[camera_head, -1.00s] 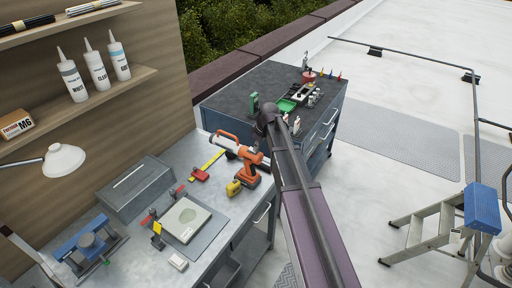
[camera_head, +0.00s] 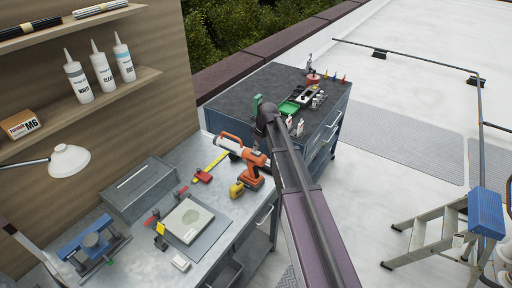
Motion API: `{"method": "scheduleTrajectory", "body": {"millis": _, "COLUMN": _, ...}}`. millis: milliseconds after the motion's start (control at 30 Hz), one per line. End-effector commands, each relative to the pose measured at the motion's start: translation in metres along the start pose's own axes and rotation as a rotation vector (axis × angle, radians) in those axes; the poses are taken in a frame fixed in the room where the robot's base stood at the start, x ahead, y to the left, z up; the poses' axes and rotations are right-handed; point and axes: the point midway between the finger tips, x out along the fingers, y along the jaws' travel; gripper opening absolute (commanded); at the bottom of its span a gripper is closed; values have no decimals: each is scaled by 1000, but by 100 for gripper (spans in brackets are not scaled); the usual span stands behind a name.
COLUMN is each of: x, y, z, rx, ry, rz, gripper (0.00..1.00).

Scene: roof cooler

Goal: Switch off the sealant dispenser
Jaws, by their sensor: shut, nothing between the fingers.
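An orange and dark power tool (camera_head: 241,160), which looks like the sealant dispenser, is on the grey metal workbench (camera_head: 232,207), left of my arm. It has a long barrel and an orange loop at its far end. Its switch is too small to make out. My arm reaches up from the lower right, and its dark outer end is beyond the tool, in front of the dark-topped cabinet (camera_head: 240,95). My gripper is hidden behind this end, so its fingers do not show.
A yellow tape measure (camera_head: 237,190) lies close to the tool. A grey box (camera_head: 139,188), a blue vise (camera_head: 93,243) and a pale slab (camera_head: 188,221) are on the bench. Sealant cartridges (camera_head: 102,68) stand on a shelf. A stepladder (camera_head: 436,228) is at right.

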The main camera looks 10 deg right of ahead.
Motion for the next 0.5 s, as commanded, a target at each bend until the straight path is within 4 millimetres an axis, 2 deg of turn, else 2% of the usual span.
{"method": "scheduleTrajectory", "body": {"millis": 267, "x": -5, "y": 0, "z": -1, "rx": 0, "ry": 0, "rz": 0, "gripper": 0}}
{"method": "scheduleTrajectory", "body": {"millis": 500, "x": -19, "y": 0, "z": -4, "rx": 0, "ry": 0, "rz": 0, "gripper": 0}}
